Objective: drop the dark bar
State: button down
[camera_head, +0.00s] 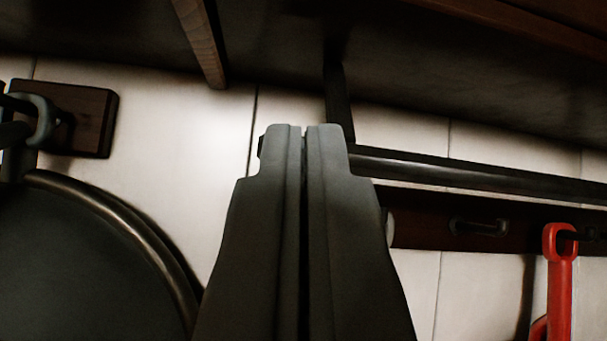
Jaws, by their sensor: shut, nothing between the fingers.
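My gripper (304,130) fills the lower middle of the view and points up toward the tiled wall, its two grey fingers pressed together with nothing between them. A long dark bar (480,174) runs from behind the fingertips to the right edge, sloping slightly down to the right. A dark upright (338,100) comes down from above to the bar's left part. The fingertips overlap the bar's left end in the picture; I cannot tell whether they touch it.
A dark round pan (75,265) hangs at left near a wooden wall block (95,120). A red-handled utensil (558,280) hangs at right from a dark wooden rail (430,222) with hooks. Dark wooden beams (203,45) are overhead. Pale tiled wall (190,130) shows between.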

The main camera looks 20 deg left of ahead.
jog(key=shift+w+a+f, duration=0.2)
jog(key=shift+w+f, duration=0.1)
jog(key=shift+w, duration=0.15)
jog(key=shift+w+a+f, duration=0.15)
jog(key=shift+w+f, duration=0.1)
jog(key=shift+w, duration=0.15)
jog(key=shift+f, duration=0.1)
